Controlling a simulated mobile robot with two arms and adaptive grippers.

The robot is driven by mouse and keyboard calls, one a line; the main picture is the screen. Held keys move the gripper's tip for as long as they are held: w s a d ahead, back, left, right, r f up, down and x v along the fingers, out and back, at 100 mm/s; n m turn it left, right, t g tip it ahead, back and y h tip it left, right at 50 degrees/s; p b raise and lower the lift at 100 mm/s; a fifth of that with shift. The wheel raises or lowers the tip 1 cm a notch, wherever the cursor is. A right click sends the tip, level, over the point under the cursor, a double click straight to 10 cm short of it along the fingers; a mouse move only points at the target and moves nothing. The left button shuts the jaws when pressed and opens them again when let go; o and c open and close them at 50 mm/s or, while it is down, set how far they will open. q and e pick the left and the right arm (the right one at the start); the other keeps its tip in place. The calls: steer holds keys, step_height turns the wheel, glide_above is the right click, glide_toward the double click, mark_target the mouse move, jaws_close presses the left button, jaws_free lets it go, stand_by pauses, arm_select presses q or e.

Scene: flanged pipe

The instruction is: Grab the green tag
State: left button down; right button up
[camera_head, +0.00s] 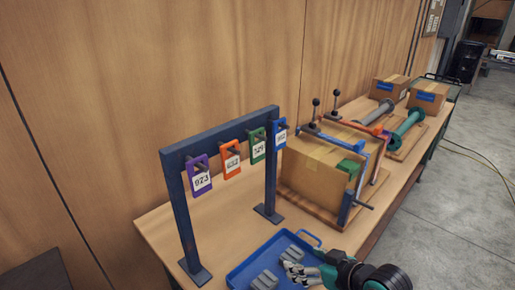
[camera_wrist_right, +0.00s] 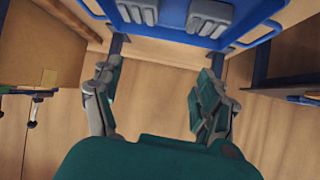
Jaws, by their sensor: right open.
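The green tag (camera_head: 257,146) hangs on a peg of the dark blue rack (camera_head: 217,142), between an orange tag (camera_head: 230,160) and a blue tag (camera_head: 279,135). A purple tag (camera_head: 200,176) hangs at the rack's left end. My right gripper (camera_head: 298,271) is low at the front of the table, over the blue tray, well below and apart from the green tag. In the right wrist view its two fingers (camera_wrist_right: 158,95) are spread with nothing between them. The green tag is not recognisable in that view. My left gripper is not in view.
The blue tray (camera_head: 238,272) holds grey blocks (camera_head: 265,280). It also shows in the right wrist view (camera_wrist_right: 262,27). Right of the rack stands a cardboard box (camera_head: 313,175) in a clamp frame. Flanged pipes (camera_head: 405,128) and smaller boxes (camera_head: 427,96) lie farther back. A wooden wall is behind.

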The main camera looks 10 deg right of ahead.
steer(key=w+d+r+n+t+y, duration=0.1)
steer(key=w+r+t+y, duration=0.3)
steer(key=r, duration=0.9)
steer(key=n, duration=0.1)
glide_toward(257, 133)
steer(key=s+d+f, duration=0.3)
steer(key=s+d, duration=0.2)
steer(key=shift+t+y, duration=0.4)
steer(key=shift+y, duration=0.1)
steer(key=p+x, duration=0.2)
steer(key=x, duration=0.3)
steer(key=r+p+x, duration=0.1)
steer(key=p+x, duration=0.2)
steer(key=x, duration=0.3)
steer(key=p+x, duration=0.3)
steer(key=x, duration=0.2)
steer(key=shift+w+a+r, duration=0.1)
steer(key=shift+a+r, duration=0.25)
steer(key=shift+a, duration=0.25)
steer(key=shift+w+a, duration=0.1)
steer(key=shift+w, duration=0.1)
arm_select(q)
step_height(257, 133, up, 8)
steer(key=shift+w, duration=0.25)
arm_select(e)
steer(key=shift+f, duration=0.15)
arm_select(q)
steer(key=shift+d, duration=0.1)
arm_select(e)
steer(key=shift+c, duration=0.4)
